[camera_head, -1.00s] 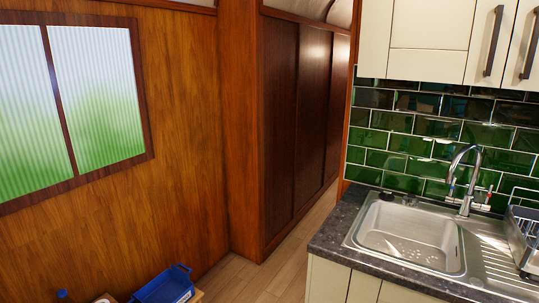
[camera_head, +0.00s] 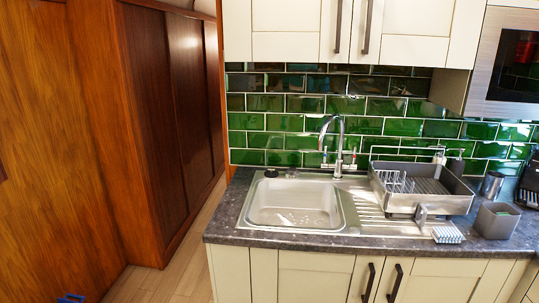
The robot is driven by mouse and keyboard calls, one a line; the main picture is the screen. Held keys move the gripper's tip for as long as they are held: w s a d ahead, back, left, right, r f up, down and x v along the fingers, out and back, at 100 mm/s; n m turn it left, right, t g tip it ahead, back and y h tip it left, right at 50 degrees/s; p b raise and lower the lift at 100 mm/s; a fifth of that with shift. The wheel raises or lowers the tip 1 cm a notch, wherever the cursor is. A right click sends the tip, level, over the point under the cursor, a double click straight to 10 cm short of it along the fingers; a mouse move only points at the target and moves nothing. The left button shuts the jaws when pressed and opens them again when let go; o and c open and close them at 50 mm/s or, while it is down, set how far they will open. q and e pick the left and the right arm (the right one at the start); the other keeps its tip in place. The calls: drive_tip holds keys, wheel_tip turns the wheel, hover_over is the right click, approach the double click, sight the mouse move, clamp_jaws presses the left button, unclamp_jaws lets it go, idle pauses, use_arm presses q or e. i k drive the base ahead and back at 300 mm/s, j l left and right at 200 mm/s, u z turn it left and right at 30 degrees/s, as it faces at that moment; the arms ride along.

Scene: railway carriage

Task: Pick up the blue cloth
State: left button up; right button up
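A small blue-and-white striped item (camera_head: 448,235) lies on the dark counter near its front edge, below the dish rack. It may be a folded cloth, but it is too small to tell. No other blue cloth shows.
The steel sink (camera_head: 293,205) is set in the dark counter (camera_head: 225,212), with a tap (camera_head: 338,150) behind it. A dish rack (camera_head: 422,188) stands on the drainer. A grey container (camera_head: 496,220) is to its right.

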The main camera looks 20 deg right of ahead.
sight(441, 235)
drive_tip(key=z, duration=2.05)
drive_tip(key=i+j, duration=0.1)
drive_tip(key=i, duration=0.6)
drive_tip(key=i+l+z, duration=0.05)
